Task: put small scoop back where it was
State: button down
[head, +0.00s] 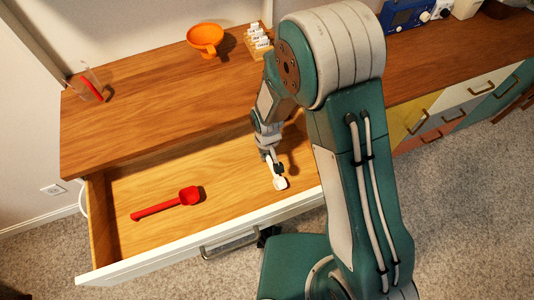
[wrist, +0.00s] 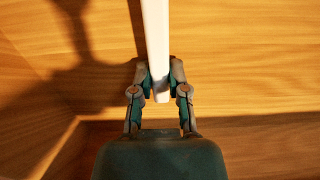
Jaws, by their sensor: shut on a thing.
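A small white scoop (head: 279,182) is in my gripper (head: 271,158), over the right part of an open drawer (head: 152,238). Its bowl end points toward the drawer front. In the wrist view my gripper (wrist: 159,80) is shut on the end of the scoop's white handle (wrist: 156,35), and the bowl is out of frame. I cannot tell whether the scoop touches the drawer floor. A larger red scoop (head: 168,204) lies on the drawer floor to the left.
The wooden counter (head: 140,120) overhangs the back of the drawer. On it stand an orange funnel (head: 206,38), a clear container with a red utensil (head: 92,88), and a small rack of white-topped jars (head: 259,40). The drawer floor between the scoops is clear.

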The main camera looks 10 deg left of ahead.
jog(key=c, duration=0.6)
grip_release()
jog(key=shift+a, duration=0.1)
jog(key=shift+c, duration=0.2)
notch_tip(320, 180, up, 12)
jog(key=shift+r, duration=0.1)
